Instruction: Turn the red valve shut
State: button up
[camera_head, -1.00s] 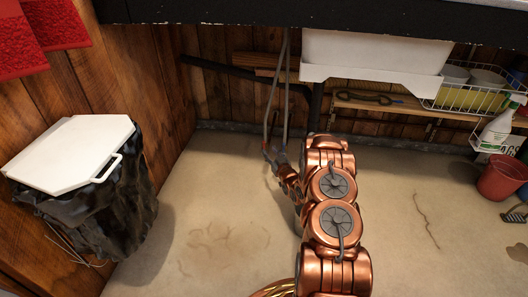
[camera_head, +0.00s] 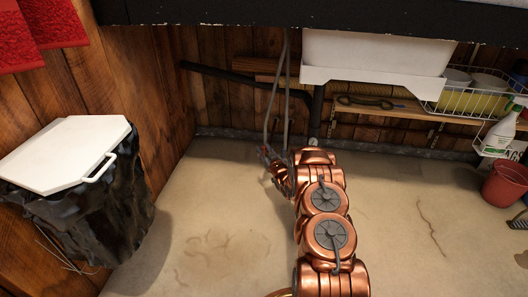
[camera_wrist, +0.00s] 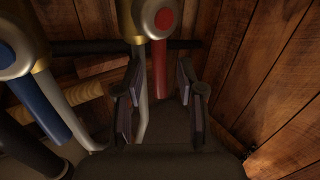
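The red valve (camera_wrist: 164,20) is at the top of the wrist view, with a red cap on a silver and brass body. Its red lever (camera_wrist: 159,69) hangs straight down. My gripper (camera_wrist: 160,85) is open, with one dark finger on each side of the lever's lower part and a gap to the right finger. I cannot tell whether any finger touches it. A grey hose hangs just left of the lever, between the fingers too. In the head view my arm's end reaches the hoses (camera_head: 287,90) under the sink, and the valves there are too small to make out.
A second valve with a blue lever (camera_wrist: 38,105) stands to the left in the wrist view. A wooden wall (camera_wrist: 265,70) is close on the right. In the head view, a white sink (camera_head: 375,58), a shelf and a lidded bin (camera_head: 65,150) surround open floor.

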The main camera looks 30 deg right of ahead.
jog(key=shift+c, duration=0.4)
grip_shut()
